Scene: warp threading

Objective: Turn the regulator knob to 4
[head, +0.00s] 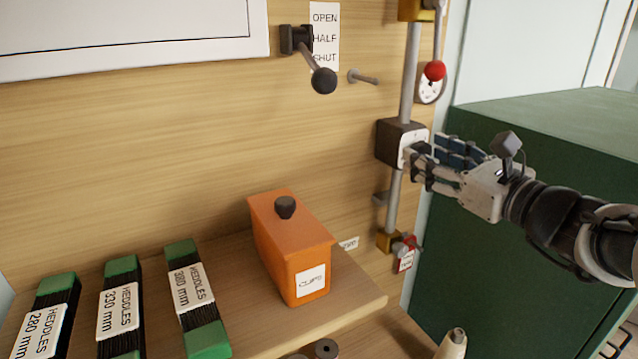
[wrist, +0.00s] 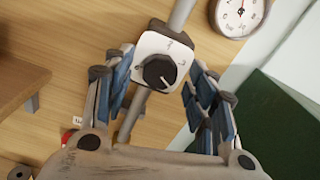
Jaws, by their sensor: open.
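The regulator is a dark box (head: 393,143) with a white dial face, mounted on a vertical grey pipe on the wooden wall. In the wrist view its round black knob (wrist: 159,72) sits at the middle of the white dial plate (wrist: 150,47). My gripper (wrist: 158,85) is open, with one finger on each side of the knob and a visible gap to both. In the head view my gripper (head: 420,163) is right in front of the dial and hides the knob.
A red-ball lever (head: 434,71) and a round gauge (wrist: 239,13) are above the regulator. A red-handled valve (head: 405,246) is below it. A black-ball lever (head: 323,80) is at left. An orange clips box (head: 290,250) stands on the shelf. A green cabinet (head: 540,120) stands at right.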

